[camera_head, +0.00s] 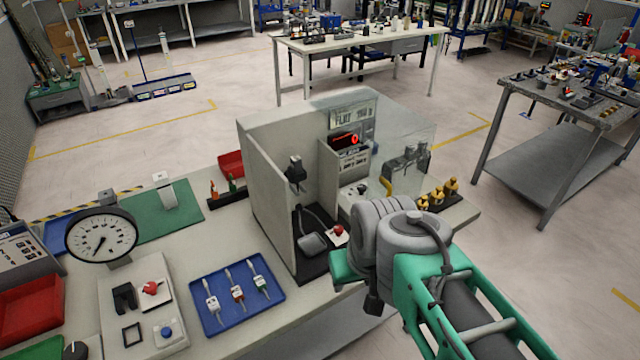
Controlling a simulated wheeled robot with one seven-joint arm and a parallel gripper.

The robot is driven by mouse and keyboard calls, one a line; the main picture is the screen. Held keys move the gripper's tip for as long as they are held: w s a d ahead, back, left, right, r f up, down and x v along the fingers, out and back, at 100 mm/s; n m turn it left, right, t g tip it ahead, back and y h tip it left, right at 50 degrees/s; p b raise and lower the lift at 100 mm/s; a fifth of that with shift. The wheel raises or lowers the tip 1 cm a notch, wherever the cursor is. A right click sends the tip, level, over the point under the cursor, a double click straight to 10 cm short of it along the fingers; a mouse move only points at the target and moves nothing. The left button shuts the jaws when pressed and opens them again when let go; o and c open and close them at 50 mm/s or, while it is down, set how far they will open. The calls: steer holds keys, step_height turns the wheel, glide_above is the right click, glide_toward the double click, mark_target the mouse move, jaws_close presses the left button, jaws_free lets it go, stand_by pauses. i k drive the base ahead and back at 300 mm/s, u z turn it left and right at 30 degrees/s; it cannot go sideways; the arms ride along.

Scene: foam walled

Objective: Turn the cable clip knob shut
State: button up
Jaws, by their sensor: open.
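A small red knob (338,230) sits on a pale block inside the walled booth, near its open front. A dark cable with a grey pad (313,243) lies just left of it; I take this red knob for the cable clip knob, but cannot tell its turn position. My gripper (347,267) is at the booth's front edge, just below and right of the knob in the picture. Only its green body shows well; my grey wrist hides much of it, and its fingertips are not clear. It is open, and I see nothing held in it.
The booth (267,205) has pale walls and a clear right panel. A gauge (101,235), a panel with another red knob (152,288) and a blue tray (222,318) with several tagged items stand left. Yellow fittings (437,193) stand right. The bench front edge is below.

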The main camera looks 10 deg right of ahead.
mark_target(338, 229)
steer(key=z, duration=1)
steer(key=k, duration=0.7)
steer(key=u, duration=1.6)
steer(key=i, duration=0.5)
